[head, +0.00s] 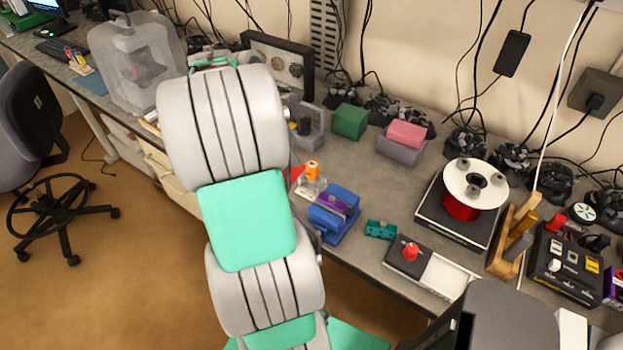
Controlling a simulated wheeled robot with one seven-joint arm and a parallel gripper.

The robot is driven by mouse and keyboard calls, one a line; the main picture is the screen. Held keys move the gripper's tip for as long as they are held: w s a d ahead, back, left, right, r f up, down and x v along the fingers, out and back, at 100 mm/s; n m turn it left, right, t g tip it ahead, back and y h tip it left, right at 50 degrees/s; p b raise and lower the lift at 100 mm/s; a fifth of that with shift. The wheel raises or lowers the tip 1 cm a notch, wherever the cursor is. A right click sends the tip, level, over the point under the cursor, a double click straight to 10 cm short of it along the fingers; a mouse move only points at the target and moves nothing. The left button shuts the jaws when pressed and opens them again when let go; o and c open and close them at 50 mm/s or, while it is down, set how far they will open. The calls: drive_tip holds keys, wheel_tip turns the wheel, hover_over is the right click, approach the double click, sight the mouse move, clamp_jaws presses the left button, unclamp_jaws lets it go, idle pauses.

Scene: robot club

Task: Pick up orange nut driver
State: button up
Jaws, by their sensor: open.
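No orange nut driver can be made out for certain. A wooden rack (507,262) at the right of the bench holds tools, one with a yellow-orange handle (526,221); its kind is too small to tell. A small orange-topped item (312,170) with a pale, clear-looking base stands near the bench's front edge, just right of my arm. My arm rises through the left middle of the view and covers part of the bench. My gripper is not visible.
A scale-like box (432,222) carries a white-and-red spool (474,190). A blue-and-purple device (335,217), teal block (381,229) and red-knobbed box (408,258) line the front. A black control box (565,265) stands right of the rack. Bare bench (375,190) lies mid-view.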

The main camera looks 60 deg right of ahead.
sight(311, 165)
drive_tip(key=shift+s+d+f+g, duration=0.3)
drive_tip(key=shift+s+d+f, duration=0.5)
drive_tip(key=shift+s+f, duration=0.25)
drive_tip(key=x, duration=0.6)
drive_tip(key=shift+s+f+p, duration=0.2)
drive_tip(key=shift+p, duration=0.1)
clamp_jaws()
